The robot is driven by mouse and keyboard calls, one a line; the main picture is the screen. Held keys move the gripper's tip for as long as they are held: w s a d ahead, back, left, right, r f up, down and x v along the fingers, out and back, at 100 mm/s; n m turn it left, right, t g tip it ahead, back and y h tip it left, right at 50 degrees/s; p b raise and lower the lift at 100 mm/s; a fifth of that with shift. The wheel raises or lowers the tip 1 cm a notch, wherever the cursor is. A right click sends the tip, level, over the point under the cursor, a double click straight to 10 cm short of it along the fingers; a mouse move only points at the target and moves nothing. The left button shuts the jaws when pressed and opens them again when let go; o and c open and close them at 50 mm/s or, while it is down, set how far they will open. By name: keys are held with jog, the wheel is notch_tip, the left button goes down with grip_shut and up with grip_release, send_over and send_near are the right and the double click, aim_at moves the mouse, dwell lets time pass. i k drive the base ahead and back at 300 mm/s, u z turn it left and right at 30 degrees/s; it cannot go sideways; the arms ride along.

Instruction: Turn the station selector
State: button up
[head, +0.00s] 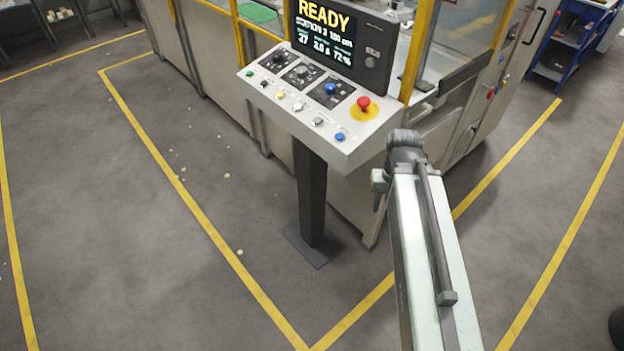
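A sloped white control panel (318,118) stands on a dark post left of my arm. The labels are too small to read, so I cannot tell which is the station selector. The screen (328,34) above reads READY, with a line that looks like STATION 2. My arm reaches up from the lower right to a grey joint just right of the panel. My gripper's fingers do not show.
A red emergency button (363,103) on a yellow base sits at the panel's right end. Several small coloured buttons line its front edge. A fenced machine (218,68) stands behind. The grey floor (165,265) with yellow lines is open at left and front.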

aim_at(277, 57)
jog(key=u, duration=1.15)
jog(key=i, duration=1.65)
jog(key=u, duration=1.4)
